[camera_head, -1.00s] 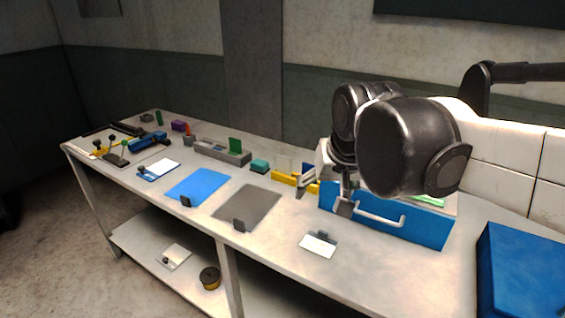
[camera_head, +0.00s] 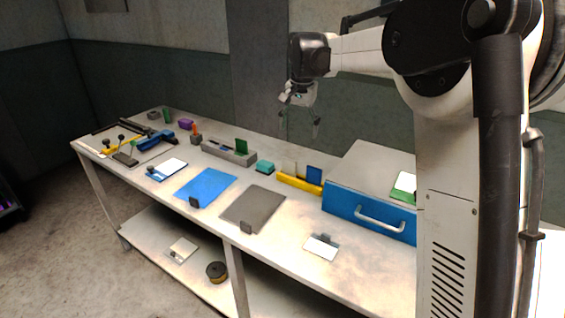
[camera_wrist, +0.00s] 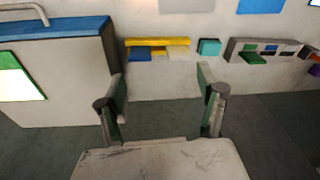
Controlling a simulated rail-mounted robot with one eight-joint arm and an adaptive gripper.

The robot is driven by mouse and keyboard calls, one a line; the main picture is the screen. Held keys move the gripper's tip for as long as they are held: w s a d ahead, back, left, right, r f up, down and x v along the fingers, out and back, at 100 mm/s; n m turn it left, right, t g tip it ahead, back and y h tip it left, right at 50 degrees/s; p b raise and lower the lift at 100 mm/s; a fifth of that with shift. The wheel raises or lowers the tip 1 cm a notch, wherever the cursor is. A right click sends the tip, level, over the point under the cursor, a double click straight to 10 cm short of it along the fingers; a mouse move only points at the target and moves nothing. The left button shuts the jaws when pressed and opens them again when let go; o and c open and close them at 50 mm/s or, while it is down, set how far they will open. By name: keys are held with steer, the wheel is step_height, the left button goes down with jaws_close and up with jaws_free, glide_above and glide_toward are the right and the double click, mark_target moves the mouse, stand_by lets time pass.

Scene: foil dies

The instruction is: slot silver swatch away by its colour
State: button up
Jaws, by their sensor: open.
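My gripper (camera_head: 299,113) is open and empty, raised above the back of the bench; its spread fingers (camera_wrist: 161,82) show in the wrist view. A yellow rack (camera_head: 297,184) stands below it, holding a pale swatch (camera_head: 288,168) and a blue swatch (camera_head: 314,175). The rack (camera_wrist: 157,42) shows between the fingers in the wrist view. I cannot tell whether the pale swatch is the silver one. A blue mat (camera_head: 206,186) and a grey mat (camera_head: 254,208) lie flat along the front, each with a small dark clip.
A grey box with a blue front (camera_head: 345,208) and handle stands right of the rack, a green-and-white card (camera_head: 404,186) on it. A grey rack (camera_head: 228,153) holds a green swatch (camera_head: 241,146). A teal block (camera_head: 265,167) sits between racks. A white card (camera_head: 321,247) lies in front.

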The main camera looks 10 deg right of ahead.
steer(key=m+g+p, duration=0.2)
glide_above(289, 167)
step_height(289, 167, down, 8)
steer(key=f, duration=0.8)
steer(key=shift+w+d+f, duration=0.15)
steer(key=shift+w+d, duration=0.15)
steer(key=shift+d, duration=0.1)
steer(key=shift+a+f+p, duration=0.2)
steer(key=shift+f+p, duration=0.05)
steer(key=shift+f, duration=1.1)
steer(key=shift+a+f+p, duration=0.15)
steer(key=shift+f+p, duration=0.1)
steer(key=shift+f, duration=1.1)
steer(key=c, duration=1.3)
